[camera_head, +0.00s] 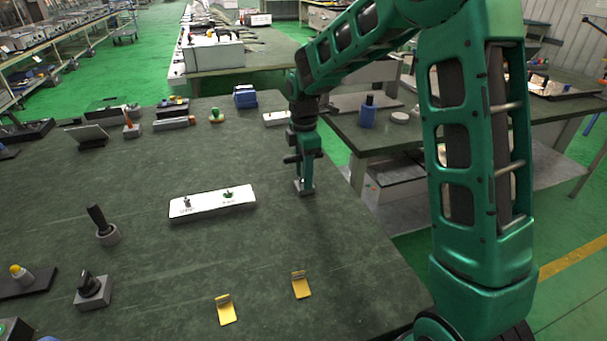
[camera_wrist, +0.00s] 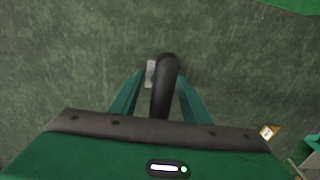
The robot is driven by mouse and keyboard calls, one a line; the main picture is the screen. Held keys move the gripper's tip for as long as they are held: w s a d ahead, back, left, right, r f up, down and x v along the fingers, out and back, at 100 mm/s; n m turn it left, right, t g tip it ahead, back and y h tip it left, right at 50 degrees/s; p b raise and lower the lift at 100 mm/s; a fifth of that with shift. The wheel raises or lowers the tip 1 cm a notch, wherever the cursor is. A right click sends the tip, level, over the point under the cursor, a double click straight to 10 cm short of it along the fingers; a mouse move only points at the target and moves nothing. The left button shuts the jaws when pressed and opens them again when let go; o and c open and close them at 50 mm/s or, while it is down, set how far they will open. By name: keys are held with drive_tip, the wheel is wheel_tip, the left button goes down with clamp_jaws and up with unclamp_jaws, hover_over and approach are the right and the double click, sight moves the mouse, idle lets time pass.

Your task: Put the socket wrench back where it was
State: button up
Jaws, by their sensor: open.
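A dark, rounded handle, which looks like the socket wrench (camera_wrist: 164,88), stands between the two green fingers of my gripper (camera_wrist: 160,76) in the wrist view. The fingers are apart on either side of it; I cannot tell whether they touch it. A small grey block (camera_wrist: 150,72) shows beside its upper end. In the head view my gripper (camera_head: 303,166) points down over the right part of the green table (camera_head: 330,240). The grey block (camera_head: 304,187) sits on the table right under it. The wrench is mostly hidden there by the gripper.
A white board (camera_head: 212,203) with two small fittings lies left of my gripper. Two yellow brackets (camera_head: 226,309) (camera_head: 300,285) lie nearer. Black-handled tools in grey bases (camera_head: 107,235) (camera_head: 93,290) stand at left. A blue box (camera_head: 245,97) and small items line the back edge.

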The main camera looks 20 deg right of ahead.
wheel_tip(320, 180, up, 12)
idle(0.5)
drive_tip(key=s+d+m, duration=0.8)
drive_tip(key=s, duration=0.5)
drive_tip(key=s+d+m, duration=0.8)
drive_tip(key=s+m, duration=0.1)
drive_tip(key=s, duration=0.3)
drive_tip(key=s+f+m, duration=0.2)
drive_tip(key=s+m, duration=0.1)
drive_tip(key=s, duration=0.3)
drive_tip(key=s+d+f+m, duration=0.1)
drive_tip(key=s+f+m, duration=0.1)
drive_tip(key=s+m, duration=0.2)
drive_tip(key=shift+s+d+f, duration=0.25)
drive_tip(key=shift+s+f, duration=0.1)
drive_tip(key=shift+s, duration=0.8)
